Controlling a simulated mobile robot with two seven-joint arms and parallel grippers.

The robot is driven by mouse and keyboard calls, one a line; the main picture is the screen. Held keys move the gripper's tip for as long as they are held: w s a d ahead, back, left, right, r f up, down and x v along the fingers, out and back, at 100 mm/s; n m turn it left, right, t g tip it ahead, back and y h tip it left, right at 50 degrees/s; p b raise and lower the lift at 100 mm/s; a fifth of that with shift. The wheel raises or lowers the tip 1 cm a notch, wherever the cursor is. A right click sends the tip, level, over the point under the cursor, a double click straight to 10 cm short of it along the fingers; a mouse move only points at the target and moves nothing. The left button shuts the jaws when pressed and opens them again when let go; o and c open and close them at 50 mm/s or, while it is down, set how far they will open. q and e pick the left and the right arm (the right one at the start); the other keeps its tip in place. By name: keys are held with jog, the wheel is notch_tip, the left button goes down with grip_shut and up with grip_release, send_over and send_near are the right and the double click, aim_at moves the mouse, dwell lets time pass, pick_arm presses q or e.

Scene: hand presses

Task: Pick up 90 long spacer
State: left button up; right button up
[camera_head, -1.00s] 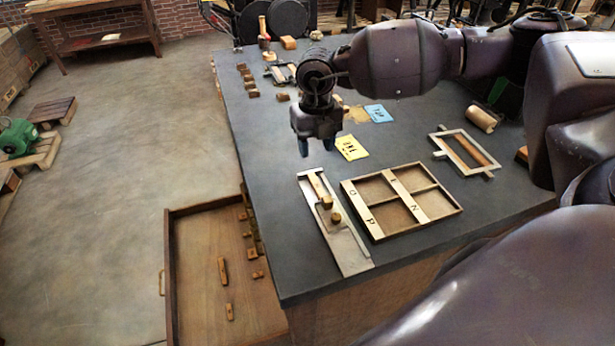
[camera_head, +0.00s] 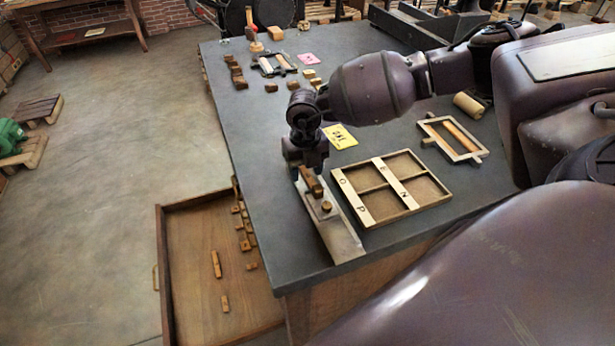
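A metal composing tray (camera_head: 342,240) lies near the front left of the dark table. A long wooden piece (camera_head: 312,184), which looks like a spacer, lies along it, with a small wooden knob (camera_head: 326,207) just in front. My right gripper (camera_head: 305,171) points down at the far end of the tray, right at the far end of the long piece. Its fingertips are dark and small there, so I cannot tell whether they touch or grip the piece. A long wooden piece (camera_head: 216,264) and several shorter ones lie in the open drawer. My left gripper is not in view.
The open drawer (camera_head: 161,226) stands out left of the table. A divided wooden tray with letters (camera_head: 452,193) lies right of the metal tray. A frame with a wooden roller (camera_head: 431,124) and a yellow card (camera_head: 340,137) lie farther back. The table's left middle is clear.

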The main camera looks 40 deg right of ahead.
jog(key=shift+s+f, duration=0.15)
jog(key=shift+f, duration=0.15)
